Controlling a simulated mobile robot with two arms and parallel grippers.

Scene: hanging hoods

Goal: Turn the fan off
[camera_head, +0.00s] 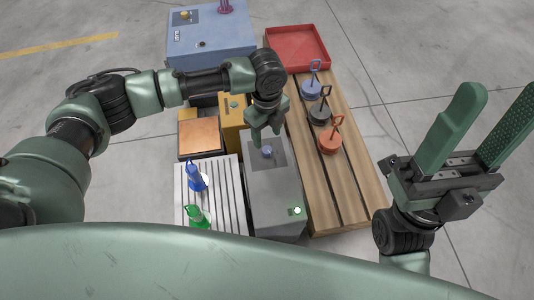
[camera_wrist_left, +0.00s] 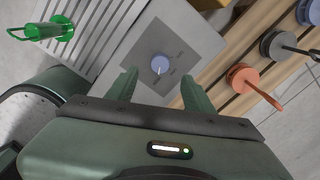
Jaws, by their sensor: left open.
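A grey box (camera_head: 265,187) with a darker top panel stands below my left arm. A small blue-grey knob (camera_head: 267,152) sits on that panel. In the left wrist view the knob (camera_wrist_left: 160,64) shows a pale pointer mark toward the gripper. My left gripper (camera_head: 266,137) points down over the panel, its fingers open. In the left wrist view its fingertips (camera_wrist_left: 158,80) lie either side of the knob, apart from it. A round white light or button (camera_head: 297,211) is on the box's front. My right gripper (camera_head: 500,92) is open and empty at the right. No fan is clearly identifiable.
A wooden slatted bench (camera_head: 355,195) at right holds blue, black and orange hooked pieces and a red tray (camera_head: 297,47). A ribbed grey plate (camera_head: 227,181) at left carries blue (camera_head: 196,178) and green (camera_head: 198,217) items. A blue box (camera_head: 210,36) stands behind.

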